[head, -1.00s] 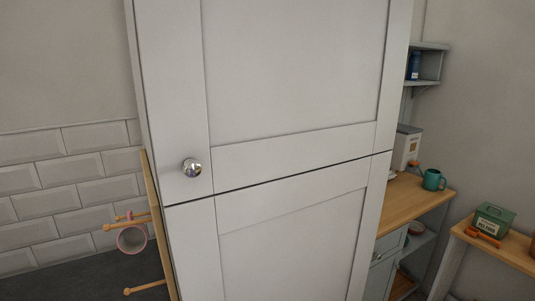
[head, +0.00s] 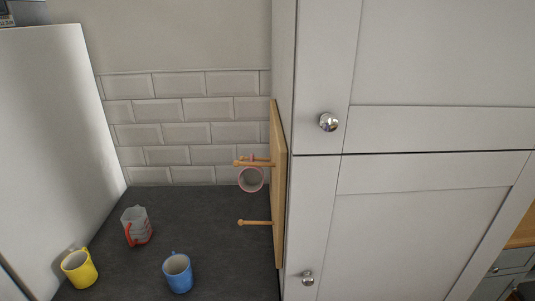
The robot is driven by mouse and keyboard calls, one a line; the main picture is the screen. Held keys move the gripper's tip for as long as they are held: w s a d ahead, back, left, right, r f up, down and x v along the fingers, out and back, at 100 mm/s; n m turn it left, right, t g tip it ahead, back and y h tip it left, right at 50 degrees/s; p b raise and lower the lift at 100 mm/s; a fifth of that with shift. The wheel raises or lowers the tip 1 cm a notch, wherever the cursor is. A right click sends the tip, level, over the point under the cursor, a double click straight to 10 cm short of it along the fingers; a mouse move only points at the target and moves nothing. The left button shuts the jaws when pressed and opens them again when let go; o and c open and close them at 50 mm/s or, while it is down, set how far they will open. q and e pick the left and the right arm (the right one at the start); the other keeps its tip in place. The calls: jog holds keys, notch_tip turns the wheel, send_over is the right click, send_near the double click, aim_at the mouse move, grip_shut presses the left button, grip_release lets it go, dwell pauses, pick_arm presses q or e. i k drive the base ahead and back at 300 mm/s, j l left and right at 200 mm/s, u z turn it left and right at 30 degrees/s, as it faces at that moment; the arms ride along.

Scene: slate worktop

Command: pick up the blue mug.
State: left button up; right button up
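The blue mug (head: 178,274) stands upright on the dark slate worktop (head: 215,228), toward the front of the lower left of the head view. Its opening faces up and its handle shows at the back of the rim. Neither of my grippers is in the head view.
A pink-rimmed mug (head: 251,180) hangs from a peg of a wooden board (head: 278,190). A tall white cupboard (head: 420,130) bounds the worktop on the right.

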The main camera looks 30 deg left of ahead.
aim_at(176, 269)
jog(key=k+j+u, duration=0.1)
jog(key=u, duration=0.4)
jog(key=k+j+u, duration=0.1)
jog(key=u, duration=0.35)
jog(key=k+j+u, duration=0.1)
jog(key=u, duration=0.4)
jog(key=i+j, duration=0.05)
